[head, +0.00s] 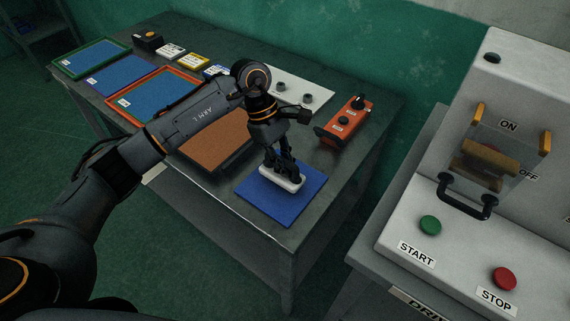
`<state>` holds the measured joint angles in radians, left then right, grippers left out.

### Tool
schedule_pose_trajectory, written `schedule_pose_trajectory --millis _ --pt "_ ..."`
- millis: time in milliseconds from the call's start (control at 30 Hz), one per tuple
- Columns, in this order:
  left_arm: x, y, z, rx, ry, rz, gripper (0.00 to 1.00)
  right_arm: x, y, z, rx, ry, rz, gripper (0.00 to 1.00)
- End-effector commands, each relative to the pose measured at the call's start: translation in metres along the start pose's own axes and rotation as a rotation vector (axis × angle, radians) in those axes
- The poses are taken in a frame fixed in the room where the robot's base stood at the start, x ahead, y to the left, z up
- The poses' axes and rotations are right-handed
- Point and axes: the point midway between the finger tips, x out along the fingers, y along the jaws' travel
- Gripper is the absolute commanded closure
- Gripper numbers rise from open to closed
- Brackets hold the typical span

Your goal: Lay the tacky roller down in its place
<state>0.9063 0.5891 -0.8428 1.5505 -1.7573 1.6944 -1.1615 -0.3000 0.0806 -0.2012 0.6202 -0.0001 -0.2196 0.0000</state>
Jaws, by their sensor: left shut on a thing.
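My left gripper (280,160) points down at the table's near right part, with its dark fingers shut on the tacky roller. The white, rounded oblong piece (293,186) under the fingertips seems to be the roller; its upper part is hidden by the fingers. It is over the flat blue mat (258,198), and I cannot tell whether it touches it. A white plate with two grey round posts (318,88) lies behind the gripper, partly hidden by my arm. My right gripper is not in view.
A brown pad in a dark frame (216,141) lies left of the blue mat. An orange box with black knobs (342,123) stands right of the white plate. Several framed blue screens (163,94) and small labelled tubs are farther left. A grey control console (460,247) stands at right.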

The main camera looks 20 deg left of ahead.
Motion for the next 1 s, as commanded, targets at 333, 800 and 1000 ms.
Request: schedule_pose_trajectory --millis 333,800,1000 --pt "0.002 0.0 -0.001 0.0 0.0 0.0 0.59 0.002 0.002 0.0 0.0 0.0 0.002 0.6" --pt "-0.03 0.001 -0.001 0.0 0.002 0.004 0.59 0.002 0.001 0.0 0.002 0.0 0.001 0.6" --pt "-0.074 0.001 -0.001 0.0 0.002 0.005 0.59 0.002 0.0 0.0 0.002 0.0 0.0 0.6"
